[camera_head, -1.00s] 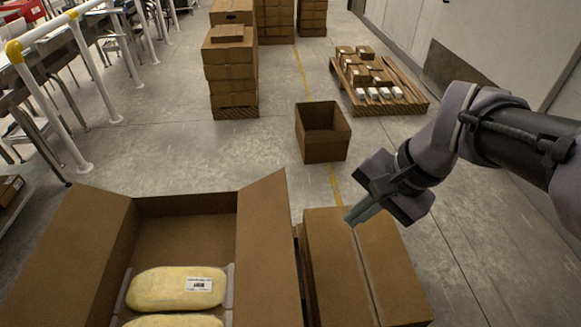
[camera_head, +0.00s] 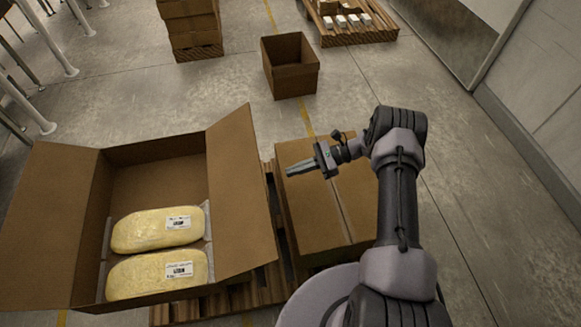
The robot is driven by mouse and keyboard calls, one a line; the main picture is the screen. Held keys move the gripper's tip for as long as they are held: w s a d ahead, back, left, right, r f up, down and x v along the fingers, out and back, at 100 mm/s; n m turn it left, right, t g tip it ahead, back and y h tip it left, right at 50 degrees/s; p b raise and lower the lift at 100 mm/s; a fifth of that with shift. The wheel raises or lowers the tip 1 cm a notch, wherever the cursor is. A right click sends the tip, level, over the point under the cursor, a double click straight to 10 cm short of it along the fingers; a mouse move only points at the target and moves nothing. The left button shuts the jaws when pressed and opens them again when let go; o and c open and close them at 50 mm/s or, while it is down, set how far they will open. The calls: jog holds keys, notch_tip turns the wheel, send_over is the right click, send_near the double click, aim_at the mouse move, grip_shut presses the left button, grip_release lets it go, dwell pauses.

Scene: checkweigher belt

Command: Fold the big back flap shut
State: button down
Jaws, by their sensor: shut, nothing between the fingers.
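The open cardboard box (camera_head: 85,245) stands at the lower left in the head view. Two yellow wrapped blocks (camera_head: 140,232) with white labels lie inside it. Its left flap (camera_head: 45,215) leans outward, and its right flap (camera_head: 240,195) stands up and leans outward. The far wall's inner face (camera_head: 150,185) shows, with a darker strip (camera_head: 155,150) along its top; I cannot tell whether this strip is the back flap. My gripper (camera_head: 290,171) is shut and empty, pointing left. It appears above the closed box, right of the right flap and apart from it.
A closed taped box (camera_head: 355,200) stands right of the open box, on a wooden pallet (camera_head: 240,300). An empty open carton (camera_head: 290,70) stands on the floor beyond. Stacked boxes (camera_head: 192,25) and another pallet (camera_head: 355,35) are farther back. Floor between is clear.

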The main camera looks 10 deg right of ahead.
jog(key=a+r+b, duration=0.1)
jog(key=a, duration=0.7)
jog(key=shift+a+r, duration=0.2)
jog(key=shift+r, duration=0.1)
